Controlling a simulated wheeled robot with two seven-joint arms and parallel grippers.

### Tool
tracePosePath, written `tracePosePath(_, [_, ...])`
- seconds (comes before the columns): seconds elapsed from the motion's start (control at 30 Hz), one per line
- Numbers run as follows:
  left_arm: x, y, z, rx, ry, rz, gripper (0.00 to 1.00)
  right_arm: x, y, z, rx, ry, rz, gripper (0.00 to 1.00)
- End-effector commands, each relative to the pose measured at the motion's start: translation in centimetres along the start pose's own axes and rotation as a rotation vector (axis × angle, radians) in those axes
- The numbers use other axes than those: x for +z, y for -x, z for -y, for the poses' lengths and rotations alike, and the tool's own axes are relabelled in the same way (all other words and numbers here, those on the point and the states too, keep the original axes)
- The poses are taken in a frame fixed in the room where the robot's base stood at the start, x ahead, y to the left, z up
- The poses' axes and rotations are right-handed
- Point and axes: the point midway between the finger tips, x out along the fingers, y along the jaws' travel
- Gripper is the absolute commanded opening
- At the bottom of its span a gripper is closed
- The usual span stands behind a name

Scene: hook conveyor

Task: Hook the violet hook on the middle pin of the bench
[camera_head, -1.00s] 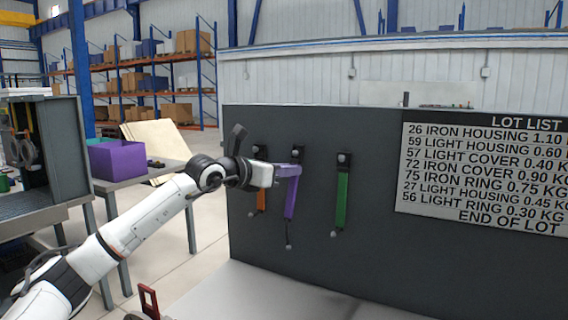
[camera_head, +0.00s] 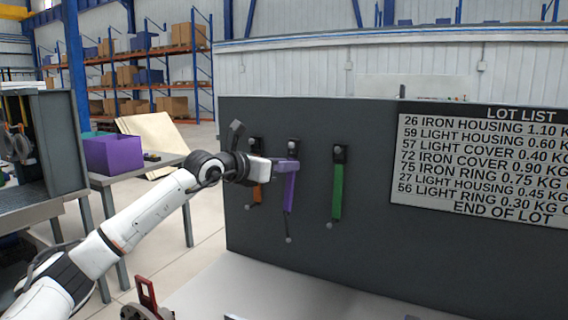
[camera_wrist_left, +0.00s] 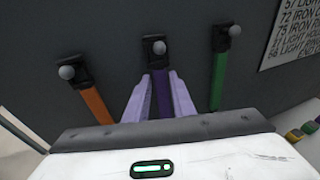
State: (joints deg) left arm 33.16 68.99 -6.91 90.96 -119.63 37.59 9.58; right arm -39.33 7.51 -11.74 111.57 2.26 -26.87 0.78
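The violet hook (camera_head: 289,194) hangs as a strap below the middle pin (camera_head: 293,147) on the grey upright panel of the bench (camera_head: 380,245). Its top lies right at that pin in the wrist view, where the middle pin (camera_wrist_left: 159,47) shows bare at its end. My left gripper (camera_head: 289,166) is at the upper part of the strap. In the left wrist view its two pale violet fingers (camera_wrist_left: 159,82) stand close on either side of the violet hook (camera_wrist_left: 161,98); I cannot tell whether they press on it.
An orange hook (camera_wrist_left: 95,103) hangs on the left pin (camera_head: 255,145) and a green hook (camera_head: 337,193) on the right pin (camera_head: 339,151). A lot list board (camera_head: 480,155) is at the right. A purple bin (camera_head: 113,154) stands on a table at the left.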

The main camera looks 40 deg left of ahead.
Motion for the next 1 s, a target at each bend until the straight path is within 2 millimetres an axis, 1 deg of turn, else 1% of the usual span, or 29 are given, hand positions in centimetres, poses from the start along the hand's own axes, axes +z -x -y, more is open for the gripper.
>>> tracePosePath(0.03, [0.0, 0.0, 0.0, 0.000, 0.000, 0.000, 0.32, 0.0, 0.0, 0.0, 0.000, 0.000, 0.000, 0.00])
tracePosePath(0.07, [0.0, 0.0, 0.0, -0.001, 0.000, 0.001, 0.37, 0.0, 0.0, 0.0, 0.000, 0.000, 0.000, 0.00])
tracePosePath(0.33, [0.0, 0.0, 0.1, -0.002, -0.002, 0.001, 0.37, 0.0, 0.0, -0.1, 0.001, 0.000, -0.001, 0.00])
tracePosePath(0.47, [-0.2, 0.5, 0.0, 0.000, -0.003, 0.001, 0.37, 0.3, -0.3, -0.2, 0.003, 0.000, -0.002, 0.00])
tracePosePath(0.67, [-0.6, 2.8, 0.1, 0.000, -0.010, -0.001, 0.37, 1.2, -1.5, -0.3, 0.002, 0.007, -0.001, 0.00])
tracePosePath(0.73, [-0.9, 3.7, -0.1, 0.002, -0.005, -0.001, 0.37, 1.5, -2.2, -0.2, 0.000, 0.010, -0.008, 0.00])
tracePosePath(0.87, [-0.8, 5.2, 0.2, -0.002, -0.009, -0.001, 0.37, 2.1, -3.1, 0.2, -0.010, 0.018, -0.010, 0.00])
tracePosePath(1.0, [-0.6, 6.8, 0.1, -0.002, -0.001, 0.004, 0.37, 2.6, -4.1, 0.5, -0.018, 0.010, -0.020, 0.00])
